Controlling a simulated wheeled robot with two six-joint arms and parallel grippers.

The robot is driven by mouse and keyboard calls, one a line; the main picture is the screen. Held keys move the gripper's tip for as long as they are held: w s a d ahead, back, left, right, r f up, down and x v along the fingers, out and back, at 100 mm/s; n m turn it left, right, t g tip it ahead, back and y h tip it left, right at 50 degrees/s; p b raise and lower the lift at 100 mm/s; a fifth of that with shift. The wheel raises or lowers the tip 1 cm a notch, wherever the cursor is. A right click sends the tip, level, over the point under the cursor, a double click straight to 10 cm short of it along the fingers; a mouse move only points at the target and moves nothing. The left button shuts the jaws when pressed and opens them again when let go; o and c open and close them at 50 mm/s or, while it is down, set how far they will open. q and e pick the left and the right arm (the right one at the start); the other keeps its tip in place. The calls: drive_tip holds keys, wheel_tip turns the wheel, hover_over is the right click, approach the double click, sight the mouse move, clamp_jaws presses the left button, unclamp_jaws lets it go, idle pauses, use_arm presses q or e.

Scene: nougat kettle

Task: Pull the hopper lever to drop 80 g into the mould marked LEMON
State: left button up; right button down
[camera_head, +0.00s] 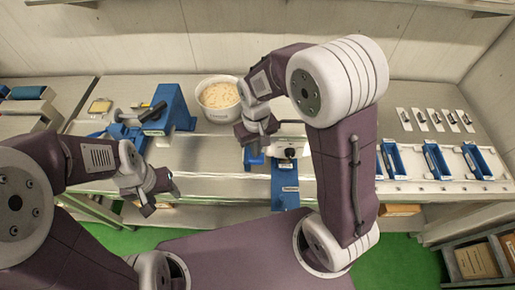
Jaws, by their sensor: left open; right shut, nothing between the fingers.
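Several blue moulds stand in a row on the right of the bench, among them a left one (391,160), a middle one (436,161) and a right one (478,161). Small white cards (421,120) lie behind them; I cannot read which says LEMON. A blue and white unit with a black knob (291,153) stands at mid bench; I cannot tell whether it is the hopper lever. My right gripper (249,143) is shut and empty, just left of this unit; contact is unclear. My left gripper (151,199) is open and empty at the bench's front edge.
A white bowl (219,97) of pale pieces stands at the back. A blue machine with a black handle (167,107) stands left of it. My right arm hides part of the bench before the moulds. A shelf with boxes (477,260) is at lower right.

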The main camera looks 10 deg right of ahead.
sight(256, 159)
drive_tip(key=shift+f+b, duration=1.9)
drive_tip(key=shift+f, duration=1.1)
wheel_tip(256, 159, up, 10)
drive_tip(key=p, duration=0.9)
drive_tip(key=shift+r+p, duration=0.15)
drive_tip(key=shift+p, duration=0.15)
